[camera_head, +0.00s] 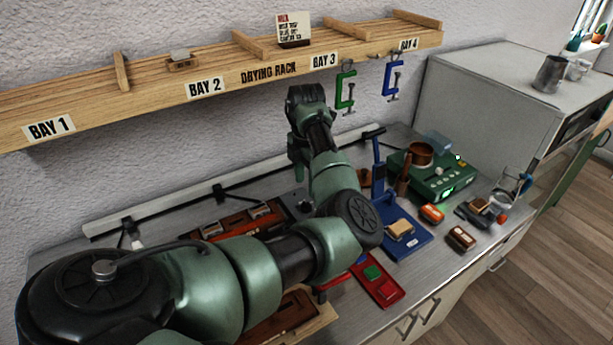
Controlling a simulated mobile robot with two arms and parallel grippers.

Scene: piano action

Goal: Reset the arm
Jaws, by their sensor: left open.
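My left arm (210,280) comes in from the lower left, bends at an elbow joint (358,218) above the bench and reaches up and back toward the wall. Its far end stands in front of the drying rack, below the part between BAY 2 and BAY 3. My left gripper (298,165) hangs at that end, partly hidden by the forearm; it is open, and I see nothing held in it. My right gripper is not in view.
The wooden drying rack (150,99) runs along the wall, with a small card (293,29) on it. Green (345,88) and blue (393,78) clamps hang below. A green device (440,177), blue stand (410,240) and red tray (378,283) crowd the bench. A grey cabinet (490,95) stands right.

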